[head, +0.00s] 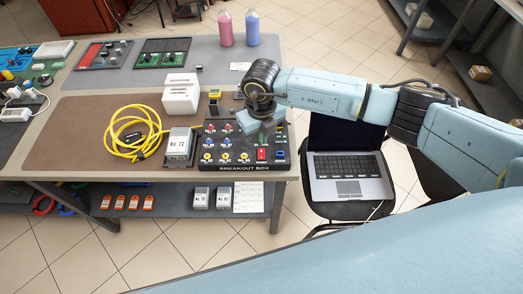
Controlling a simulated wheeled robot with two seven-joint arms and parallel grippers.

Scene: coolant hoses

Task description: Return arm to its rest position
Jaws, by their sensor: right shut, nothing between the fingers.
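My right arm (320,92) is pale blue with dark joints and reaches in from the right, over the laptop, to the table's right end. My right gripper (260,133) points down over the breakout box (225,157), a black panel with coloured knobs and sockets. The gripper is shut with nothing held. It hides part of the panel's top right, and I cannot tell whether it touches the panel. My left gripper is out of view.
A yellow cable coil (133,133), a grey unit marked No. 72 (179,148) and a white box (181,95) sit left of the panel. Pink (225,28) and blue (252,28) bottles stand behind. A laptop (347,176) rests on a chair at right.

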